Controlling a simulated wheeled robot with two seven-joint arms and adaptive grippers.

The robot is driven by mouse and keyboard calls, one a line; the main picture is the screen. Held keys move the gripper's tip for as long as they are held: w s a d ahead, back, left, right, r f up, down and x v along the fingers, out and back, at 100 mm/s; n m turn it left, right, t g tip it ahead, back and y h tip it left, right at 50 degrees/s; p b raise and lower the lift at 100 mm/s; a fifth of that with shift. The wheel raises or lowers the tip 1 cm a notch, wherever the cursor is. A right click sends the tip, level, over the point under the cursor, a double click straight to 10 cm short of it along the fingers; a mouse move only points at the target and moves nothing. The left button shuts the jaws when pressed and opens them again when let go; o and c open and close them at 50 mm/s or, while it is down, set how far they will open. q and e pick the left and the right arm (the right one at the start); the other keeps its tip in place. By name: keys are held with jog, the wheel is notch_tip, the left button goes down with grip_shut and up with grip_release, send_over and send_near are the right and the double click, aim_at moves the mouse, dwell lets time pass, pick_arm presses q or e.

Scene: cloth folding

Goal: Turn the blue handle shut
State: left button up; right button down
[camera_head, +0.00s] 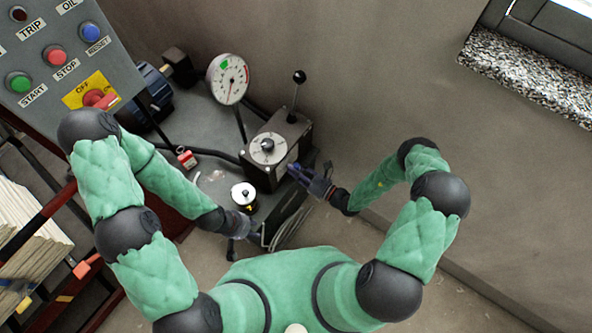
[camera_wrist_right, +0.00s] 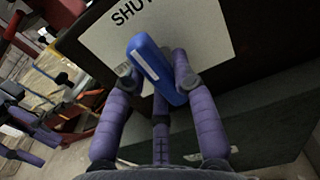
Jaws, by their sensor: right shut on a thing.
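The blue handle (camera_wrist_right: 152,66) shows in the right wrist view as a short bar with a white stripe, tilted from upper left to lower right. It lies in front of a white plate (camera_wrist_right: 205,38) with dark letters, of which "SHU" is readable. My right gripper (camera_wrist_right: 155,80) is shut on the handle, with purple fingers on both sides of it. In the head view my right gripper (camera_head: 298,173) is at the right side of the dark box (camera_head: 280,145), and the handle is hardly visible there. My left gripper (camera_head: 235,246) hangs low beside the bench; its fingers are too small to read.
A round gauge (camera_head: 228,79) and a lever with a black knob (camera_head: 298,92) stand near the box. A control panel (camera_head: 60,60) with buttons is at upper left. A small round white-topped part (camera_head: 243,194) is near my left gripper. Free floor lies at right.

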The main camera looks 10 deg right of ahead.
jog(key=c, duration=1)
grip_release()
jog(key=v, duration=1.2)
jog(key=shift+a, duration=0.1)
